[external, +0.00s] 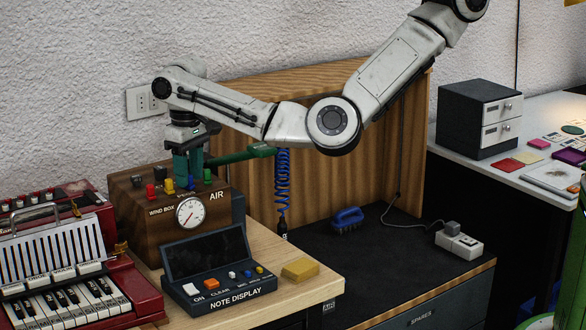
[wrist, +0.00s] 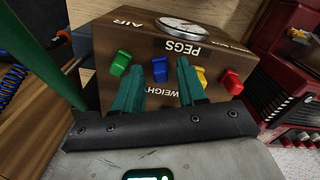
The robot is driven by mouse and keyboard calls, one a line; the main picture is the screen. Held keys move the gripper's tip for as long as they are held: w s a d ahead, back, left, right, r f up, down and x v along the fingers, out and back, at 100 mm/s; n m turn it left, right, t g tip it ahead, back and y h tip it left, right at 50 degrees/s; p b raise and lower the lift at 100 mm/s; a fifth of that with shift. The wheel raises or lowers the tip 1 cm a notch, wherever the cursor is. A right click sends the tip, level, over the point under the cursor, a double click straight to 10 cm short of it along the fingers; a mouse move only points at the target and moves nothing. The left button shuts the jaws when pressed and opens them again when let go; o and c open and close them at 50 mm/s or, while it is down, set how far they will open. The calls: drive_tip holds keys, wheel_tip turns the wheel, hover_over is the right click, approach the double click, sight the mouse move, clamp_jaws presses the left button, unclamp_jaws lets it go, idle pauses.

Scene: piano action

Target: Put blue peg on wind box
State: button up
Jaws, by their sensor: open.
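The brown wooden box (external: 150,233) carries the words WIND BOX, PEGS and AIR and a round gauge (external: 190,211). The blue peg (external: 191,183) stands at its top, between the yellow peg (external: 169,186) and the green peg (external: 207,175). A red peg (external: 150,190) is at the left. My gripper (external: 186,176) is over the box, pointing down, with teal fingers. In the wrist view the open fingers (wrist: 160,67) lie either side of the blue peg (wrist: 160,72). I cannot tell whether they touch it.
A dark block (external: 137,181) sits at the box's left corner. The NOTE DISPLAY panel (external: 215,270) stands in front, near a yellow block (external: 300,270). A red accordion (external: 140,290) is at the left. A blue coiled hose (external: 283,180) hangs to the right of my gripper.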

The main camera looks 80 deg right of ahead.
wheel_tip(320, 180, up, 12)
drive_tip(key=shift+r+p, duration=0.15)
drive_tip(key=shift+p, duration=0.3)
drive_tip(key=s+d+f+t+h, duration=0.1)
drive_tip(key=s+d+f+h, duration=0.1)
drive_tip(key=s+d+f, duration=0.6)
drive_tip(key=s+d+f+t+h, duration=0.1)
drive_tip(key=s+d+f, duration=0.3)
drive_tip(key=d, duration=0.8)
drive_tip(key=s+a+f+n+y, duration=0.1)
drive_tip(key=s+a+f+n, duration=0.1)
drive_tip(key=s, duration=0.9)
drive_tip(key=s+a+f+n+g+y, duration=0.1)
drive_tip(key=s+a+f+n, duration=0.1)
drive_tip(key=s+a+f, duration=0.2)
drive_tip(key=s+f, duration=0.3)
drive_tip(key=s, duration=0.4)
drive_tip(key=shift+a+y, duration=0.2)
drive_tip(key=shift+y, duration=0.2)
